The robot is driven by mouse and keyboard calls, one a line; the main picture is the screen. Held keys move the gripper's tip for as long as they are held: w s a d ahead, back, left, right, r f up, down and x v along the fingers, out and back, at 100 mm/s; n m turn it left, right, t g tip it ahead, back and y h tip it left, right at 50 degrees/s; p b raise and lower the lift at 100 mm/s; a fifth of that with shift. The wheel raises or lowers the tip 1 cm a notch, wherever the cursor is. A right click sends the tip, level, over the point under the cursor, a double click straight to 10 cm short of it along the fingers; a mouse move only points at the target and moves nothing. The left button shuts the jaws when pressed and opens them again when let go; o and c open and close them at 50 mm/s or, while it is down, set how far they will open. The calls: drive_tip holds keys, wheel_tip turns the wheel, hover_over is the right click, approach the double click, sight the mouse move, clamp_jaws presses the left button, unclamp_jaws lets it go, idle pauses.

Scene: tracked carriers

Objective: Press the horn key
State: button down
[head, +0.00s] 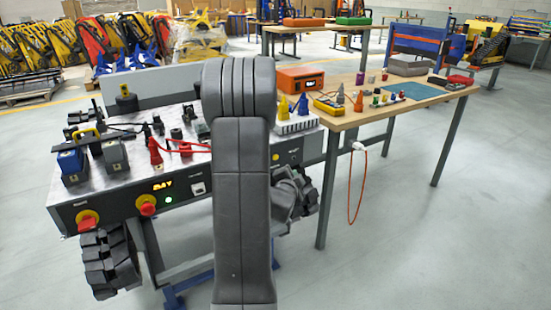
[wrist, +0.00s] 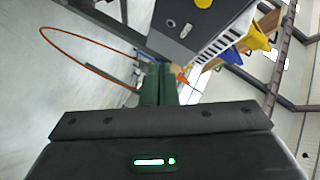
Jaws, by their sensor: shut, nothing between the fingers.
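The carrier's dark front panel (head: 118,202) faces me in the head view. It bears a lit DAY display (head: 163,184), a green light (head: 168,200), a red knob (head: 148,206), a white switch (head: 197,188) and a small yellow button (head: 277,158). I cannot tell which of these, if any, is the horn key; my arm hides the panel's middle. The wrist view shows part of a dark panel (wrist: 180,32) with a small light oval on it, above my gripper (wrist: 162,68). My gripper is shut and empty, apart from the panel.
A red emergency button (head: 88,220) on yellow sits at the panel's left end. The floor at right is clear.

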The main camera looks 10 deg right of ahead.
drive_tip(key=shift+w+a+p, duration=0.5)
drive_tip(key=shift+w+p, duration=0.15)
drive_tip(key=shift+w, duration=0.7)
drive_tip(key=shift+w+a+p, duration=0.5)
drive_tip(key=shift+w+p, duration=0.15)
drive_tip(key=shift+w, duration=0.7)
drive_tip(key=shift+w+a+p, duration=0.5)
drive_tip(key=shift+w+p, duration=0.15)
drive_tip(key=shift+w, duration=0.7)
drive_tip(key=shift+w, duration=0.1)
drive_tip(key=shift+w+a, duration=0.15)
drive_tip(key=shift+w, duration=0.15)
drive_tip(key=shift+w+a, duration=0.15)
drive_tip(key=shift+w, duration=0.2)
drive_tip(key=shift+s+b, duration=0.1)
drive_tip(key=shift+b, duration=0.3)
drive_tip(key=shift+s+d+b, duration=0.3)
drive_tip(key=shift+s+b, duration=0.3)
drive_tip(key=shift+s, duration=0.05)
drive_tip(key=shift+s, duration=0.1)
